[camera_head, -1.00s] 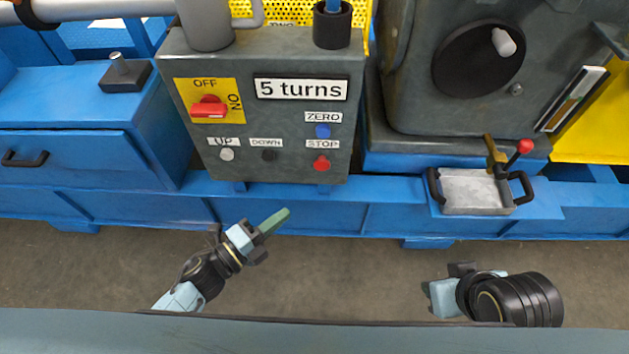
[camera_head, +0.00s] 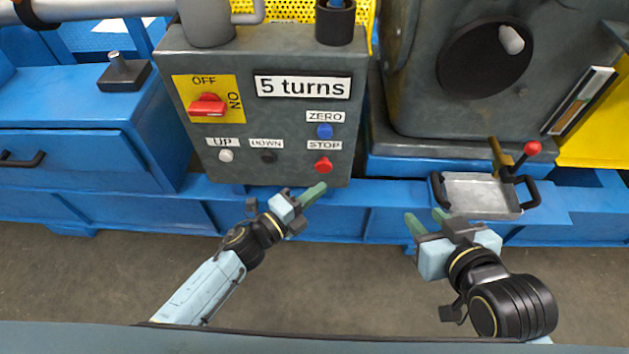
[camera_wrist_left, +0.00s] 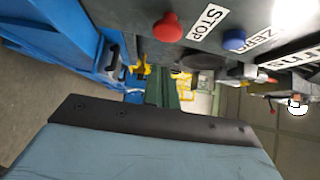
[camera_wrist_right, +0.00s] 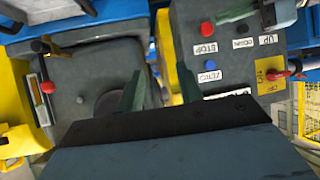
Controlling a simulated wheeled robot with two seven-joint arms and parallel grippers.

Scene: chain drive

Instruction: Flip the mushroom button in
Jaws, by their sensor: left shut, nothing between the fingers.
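The red mushroom button (camera_head: 323,163) sits under the STOP label on the lower right of the grey control panel (camera_head: 290,130). In the left wrist view the red button (camera_wrist_left: 168,27) is at the top, above the fingers. It also shows in the right wrist view (camera_wrist_right: 207,28). My left gripper (camera_head: 314,193) is shut and empty, just below the panel's lower edge and below the button; I see no contact with it. My right gripper (camera_head: 427,217) is open and empty, in front of the blue base, right of the panel.
A blue ZERO button (camera_head: 324,131) is above the red one. White UP (camera_head: 226,156) and black DOWN (camera_head: 268,157) buttons and a red OFF/ON switch (camera_head: 207,105) are left. A metal tray (camera_head: 480,195) with black handles is right. The floor in front is clear.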

